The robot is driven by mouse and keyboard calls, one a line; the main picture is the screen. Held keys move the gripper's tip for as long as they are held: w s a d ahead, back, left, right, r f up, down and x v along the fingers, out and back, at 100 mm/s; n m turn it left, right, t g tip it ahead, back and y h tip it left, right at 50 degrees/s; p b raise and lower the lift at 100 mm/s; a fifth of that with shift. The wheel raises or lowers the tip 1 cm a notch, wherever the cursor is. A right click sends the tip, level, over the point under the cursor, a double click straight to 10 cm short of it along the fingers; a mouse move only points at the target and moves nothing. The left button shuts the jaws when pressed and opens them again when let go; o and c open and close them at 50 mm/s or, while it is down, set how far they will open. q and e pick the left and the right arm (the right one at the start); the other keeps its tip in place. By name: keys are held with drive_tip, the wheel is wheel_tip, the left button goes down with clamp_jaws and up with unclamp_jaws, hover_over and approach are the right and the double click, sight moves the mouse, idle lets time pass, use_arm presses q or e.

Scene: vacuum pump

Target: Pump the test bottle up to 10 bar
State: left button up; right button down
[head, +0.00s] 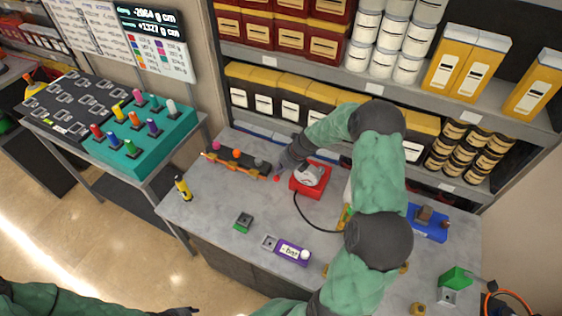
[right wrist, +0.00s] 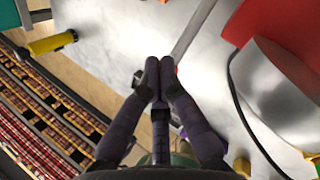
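The red pump unit (head: 308,181) with a silver-grey round top stands on the grey table (head: 225,195). A black hose runs from it toward the right. A purple display (head: 291,251) marked "bar" lies in front; its number is unreadable. My right gripper (head: 284,166) is just left of the pump. In the right wrist view, its fingers (right wrist: 158,65) are together, with an orange-red bit and a grey strip near the tips; I cannot tell whether they hold anything. My left gripper (head: 182,311) is at the bottom edge, partly cut off. I cannot identify the test bottle; my right arm hides part of the table.
A dark rack with coloured knobs (head: 236,161) is behind left. A small green-and-grey block (head: 243,222) sits in front. A blue fixture (head: 428,222) is right of my arm. Stocked shelves rise behind. The front-left tabletop is mostly clear.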

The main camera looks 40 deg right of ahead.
sight(277, 177)
drive_tip(key=shift+s+a+f+b, duration=0.35)
drive_tip(key=shift+a+f, duration=0.2)
drive_tip(key=shift+f, duration=0.15)
drive_tip(key=shift+s+a+f+b, duration=0.2)
drive_tip(key=shift+a+f+b, duration=0.1)
drive_tip(key=shift+a+f, duration=0.35)
idle(2.5)
drive_tip(key=shift+d, duration=0.15)
idle(0.3)
drive_tip(key=shift+w+d+r+p, duration=0.35)
drive_tip(key=shift+d+r+p, duration=0.3)
drive_tip(key=shift+r+p, duration=0.4)
drive_tip(key=shift+w+d+r+p, duration=0.3)
drive_tip(key=shift+d+r+p, duration=0.35)
drive_tip(key=shift+p, duration=0.65)
drive_tip(key=shift+w+d+r+p, duration=0.35)
drive_tip(key=shift+d+r+p, duration=0.25)
drive_tip(key=shift+r+p, duration=0.5)
drive_tip(key=shift+w+d+r+p, duration=0.25)
drive_tip(key=shift+d+r+p, duration=0.3)
drive_tip(key=shift+p, duration=0.3)
drive_tip(key=shift+w+d+r+p, duration=0.25)
drive_tip(key=shift+d+r+p, duration=0.3)
drive_tip(key=shift+p, duration=0.25)
drive_tip(key=shift+r, duration=0.1)
